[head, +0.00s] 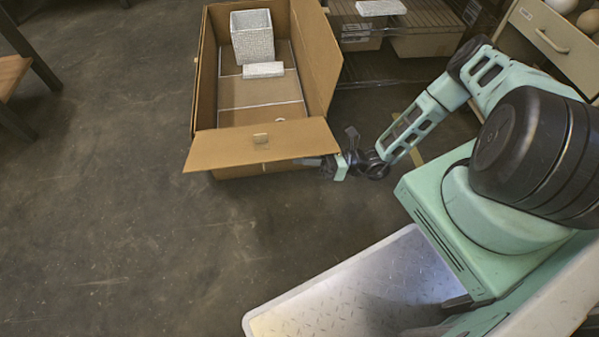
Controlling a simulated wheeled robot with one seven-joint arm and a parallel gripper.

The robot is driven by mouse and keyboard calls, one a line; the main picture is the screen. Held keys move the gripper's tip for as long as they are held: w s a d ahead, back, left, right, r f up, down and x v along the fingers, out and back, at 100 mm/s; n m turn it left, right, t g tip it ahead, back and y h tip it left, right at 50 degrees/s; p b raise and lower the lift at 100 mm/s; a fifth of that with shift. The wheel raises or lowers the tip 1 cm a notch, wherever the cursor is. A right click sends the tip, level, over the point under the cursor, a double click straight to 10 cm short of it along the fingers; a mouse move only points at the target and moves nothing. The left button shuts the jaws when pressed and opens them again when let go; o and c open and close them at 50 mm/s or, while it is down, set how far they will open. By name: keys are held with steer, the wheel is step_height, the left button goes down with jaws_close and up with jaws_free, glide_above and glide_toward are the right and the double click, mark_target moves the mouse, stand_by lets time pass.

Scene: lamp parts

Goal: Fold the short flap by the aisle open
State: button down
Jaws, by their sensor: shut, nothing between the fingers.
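A long open cardboard box (206,95) stands on the floor at the top centre. Its short flap at the near end (222,150) is folded outward and slopes away from the opening toward me, with a small light tab at its middle. My gripper (310,161) is shut and empty at the right end of this flap, by its lower right edge. I cannot tell whether the fingertips touch the flap. The long right flap (318,55) stands raised and leans outward.
Inside the box are a white textured square shade (252,37) and a small white block (263,70). A shelf with boxes (425,38) and a drawer unit (550,40) stand at the right. A wooden stool (12,75) is at the left. The floor left of the box is clear.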

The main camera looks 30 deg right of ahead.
steer(key=shift+w+r, duration=0.1)
steer(key=shift+r, duration=0.25)
stand_by(0.3)
